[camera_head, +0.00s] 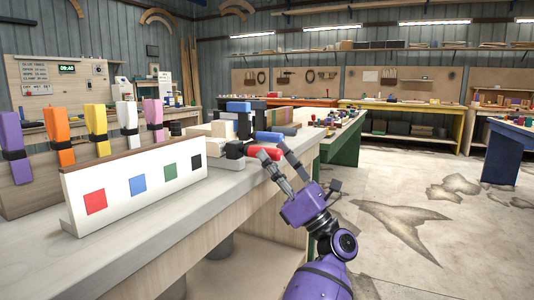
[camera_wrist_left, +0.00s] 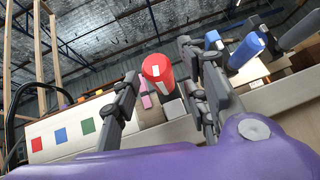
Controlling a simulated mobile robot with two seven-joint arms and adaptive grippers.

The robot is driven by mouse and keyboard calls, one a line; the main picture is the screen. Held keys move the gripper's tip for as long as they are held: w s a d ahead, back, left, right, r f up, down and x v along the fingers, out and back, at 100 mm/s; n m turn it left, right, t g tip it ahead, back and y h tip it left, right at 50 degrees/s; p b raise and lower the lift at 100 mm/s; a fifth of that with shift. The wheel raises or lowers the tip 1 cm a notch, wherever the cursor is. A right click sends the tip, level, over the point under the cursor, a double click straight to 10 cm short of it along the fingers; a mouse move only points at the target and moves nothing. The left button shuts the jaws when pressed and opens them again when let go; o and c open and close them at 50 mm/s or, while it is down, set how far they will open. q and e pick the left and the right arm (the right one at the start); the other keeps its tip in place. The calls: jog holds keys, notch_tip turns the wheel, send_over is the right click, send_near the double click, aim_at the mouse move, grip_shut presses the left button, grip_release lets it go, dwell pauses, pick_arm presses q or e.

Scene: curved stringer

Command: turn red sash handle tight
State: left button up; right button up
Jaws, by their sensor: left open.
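The red sash handle (camera_head: 264,153) sticks out past the near right edge of the bench, on a dark clamp. In the left wrist view the red handle (camera_wrist_left: 157,70) faces me end-on, with a white stripe along it. My left gripper (camera_head: 277,161) is open at the handle's outer end. In the wrist view its fingers (camera_wrist_left: 163,92) stand on either side of the handle, with gaps visible. I cannot tell how deep the handle sits between them. A blue handle (camera_head: 269,137) lies just behind the red one. My right gripper is not in view.
A white board (camera_head: 150,187) with red, blue, green and black squares stands on the bench (camera_head: 200,212), left of the clamps. Coloured upright clamps (camera_head: 97,130) stand behind it. The floor (camera_head: 420,215) to the right is open.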

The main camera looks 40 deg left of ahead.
pick_arm(q)
jog(key=shift+x, duration=1.25)
